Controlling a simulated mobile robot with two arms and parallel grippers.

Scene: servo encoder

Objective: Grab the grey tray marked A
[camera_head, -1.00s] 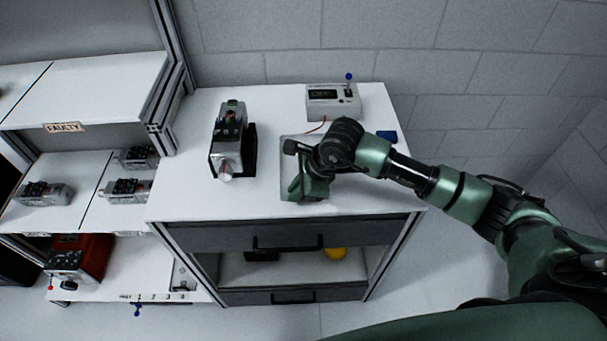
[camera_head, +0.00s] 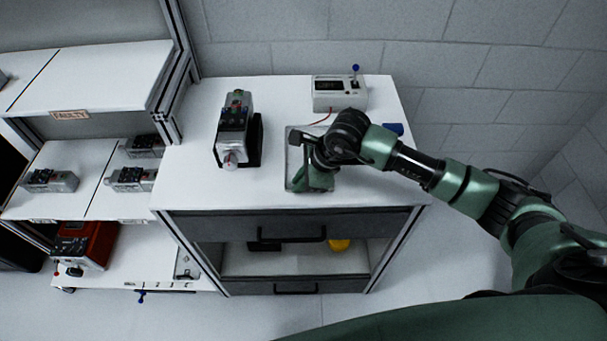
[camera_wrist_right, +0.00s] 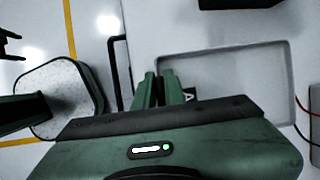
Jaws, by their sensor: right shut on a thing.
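The grey tray (camera_head: 293,156) is a shallow, pale tray lying on the white top of the cabinet, behind its front edge. In the right wrist view the tray (camera_wrist_right: 240,80) is a wide rectangle with a raised rim, and a dark label with a white A (camera_wrist_right: 189,94) shows beside my fingers. My right gripper (camera_head: 314,184) is at the tray's near side, and its fingers (camera_wrist_right: 163,88) are shut on the tray's rim by the label. The hand hides part of the tray.
A grey servo unit (camera_head: 233,130) stands left of the tray. A pale meter box (camera_head: 340,94) with a red lead stands behind it, and a small blue item (camera_head: 393,129) lies to the right. The drawer handle (camera_head: 292,238) projects below. A shelf rack (camera_head: 90,85) stands left.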

